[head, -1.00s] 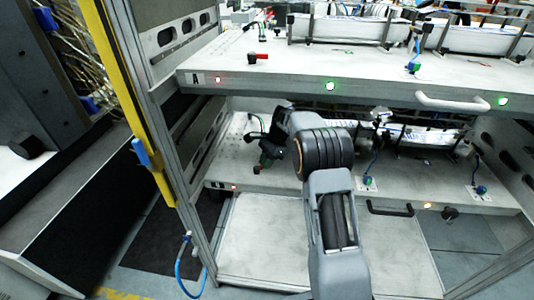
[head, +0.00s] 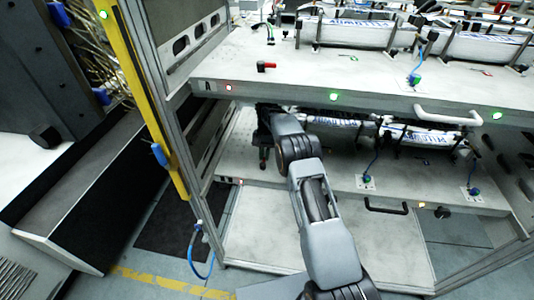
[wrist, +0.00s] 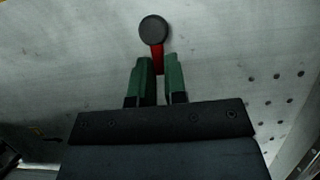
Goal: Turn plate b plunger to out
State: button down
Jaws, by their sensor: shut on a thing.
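The plate b plunger shows in the wrist view as a round black hub (wrist: 153,29) with a red lever (wrist: 157,57) pointing down from it toward my gripper. My gripper (wrist: 159,70) has green fingertips, one on each side of the red lever, and is shut on it. In the head view my gripper (head: 263,164) reaches down to the left part of plate b (head: 310,185), the lower shelf. The plunger itself is hidden there behind my arm and gripper.
Plate a (head: 300,82) lies close above my arm and carries its own red-handled plunger (head: 267,66). A rack post with a yellow strip (head: 150,110) stands to the left. A black handle (head: 387,207) is on plate b's front edge.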

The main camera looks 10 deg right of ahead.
aim_at(256, 164)
jog(key=n, duration=0.2)
jog(key=a+n+h, duration=0.1)
jog(key=shift+w+a+n+h, duration=0.2)
jog(key=shift+n+h, duration=0.1)
jog(key=shift+n, duration=0.1)
jog(key=n, duration=0.1)
jog(key=a+n+h, duration=0.1)
jog(key=shift+n, duration=0.4)
jog(key=shift+s+a+n+t+h, duration=0.15)
jog(key=shift+a+n+h, duration=0.15)
jog(key=shift+n, duration=0.6)
jog(key=shift+s+a+n+t+h, duration=0.15)
jog(key=shift+a+n+h, duration=0.15)
jog(key=shift+n, duration=0.6)
jog(key=shift+s+a+n+t+h, duration=0.15)
jog(key=shift+n+h, duration=0.25)
jog(key=shift+n, duration=0.5)
jog(key=c, duration=1.2)
grip_release()
jog(key=shift+o, duration=0.2)
